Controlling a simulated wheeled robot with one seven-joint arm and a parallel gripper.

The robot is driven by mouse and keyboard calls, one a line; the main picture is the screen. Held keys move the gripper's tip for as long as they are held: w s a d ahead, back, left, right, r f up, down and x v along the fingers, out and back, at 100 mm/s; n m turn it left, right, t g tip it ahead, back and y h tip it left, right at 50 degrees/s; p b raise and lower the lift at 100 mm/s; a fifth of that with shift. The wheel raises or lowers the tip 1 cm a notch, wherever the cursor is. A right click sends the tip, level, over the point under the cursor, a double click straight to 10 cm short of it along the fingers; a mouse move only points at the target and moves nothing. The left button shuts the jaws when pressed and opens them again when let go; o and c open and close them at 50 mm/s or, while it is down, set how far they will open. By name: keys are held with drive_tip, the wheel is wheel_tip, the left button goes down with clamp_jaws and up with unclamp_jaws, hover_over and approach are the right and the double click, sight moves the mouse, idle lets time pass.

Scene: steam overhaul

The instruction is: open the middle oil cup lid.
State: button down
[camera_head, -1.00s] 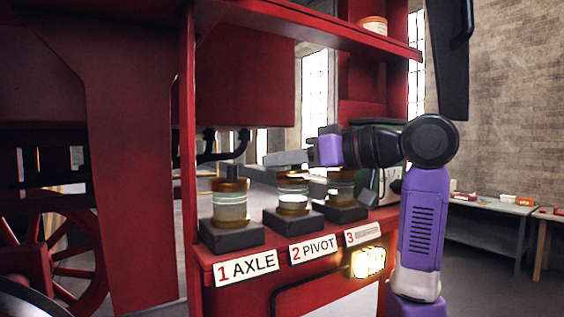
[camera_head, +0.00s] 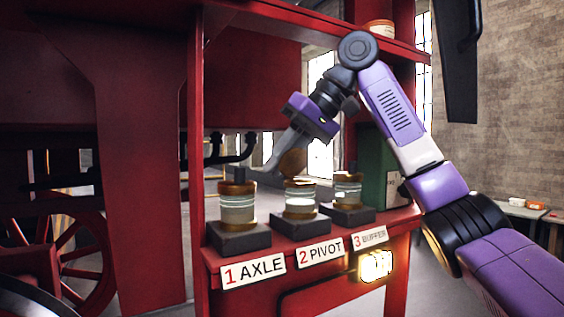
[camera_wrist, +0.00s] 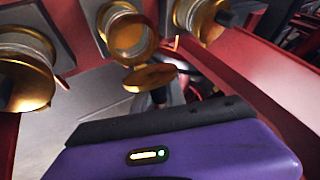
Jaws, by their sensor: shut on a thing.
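The middle oil cup (camera_head: 300,203), behind the label 2 PIVOT, is a glass and brass cup on a dark block. Its brass lid (camera_head: 292,163) stands tipped up above the cup. In the wrist view the cup's round mouth (camera_wrist: 126,36) is uncovered, and the lid (camera_wrist: 150,77) hangs at its rim, swung toward my gripper. My gripper (camera_head: 272,167) slants down to the left beside the raised lid, shut on its knob. The knob is mostly hidden between the fingers.
The 1 AXLE cup (camera_head: 237,207) and 3 BUFFER cup (camera_head: 347,190) stand on either side with lids down. A green box (camera_head: 375,175) stands behind at the right. A red shelf (camera_head: 330,28) runs above, close to my arm.

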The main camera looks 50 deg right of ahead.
drive_tip(key=shift+w+d+f+m+g+y, duration=0.1)
drive_tip(key=shift+w+f+m+g+y, duration=0.1)
drive_tip(key=shift+g, duration=0.55)
drive_tip(key=shift+w+d+f+m+g+y, duration=0.1)
drive_tip(key=shift+w+m+g+y, duration=0.1)
drive_tip(key=shift+g, duration=0.5)
drive_tip(key=shift+w+f+m+g+y, duration=0.1)
drive_tip(key=shift+w+f+m+g, duration=0.1)
drive_tip(key=shift+g, duration=0.55)
drive_tip(key=shift+f+g, duration=0.15)
drive_tip(key=shift+g, duration=0.15)
drive_tip(key=c, duration=1.4)
unclamp_jaws()
drive_tip(key=shift+o, duration=0.2)
drive_tip(key=shift+s+a+r+t, duration=0.1)
drive_tip(key=shift+r+t, duration=0.05)
drive_tip(key=shift+t, duration=0.35)
drive_tip(key=shift+s+a+r+t, duration=0.1)
drive_tip(key=shift+t, duration=0.4)
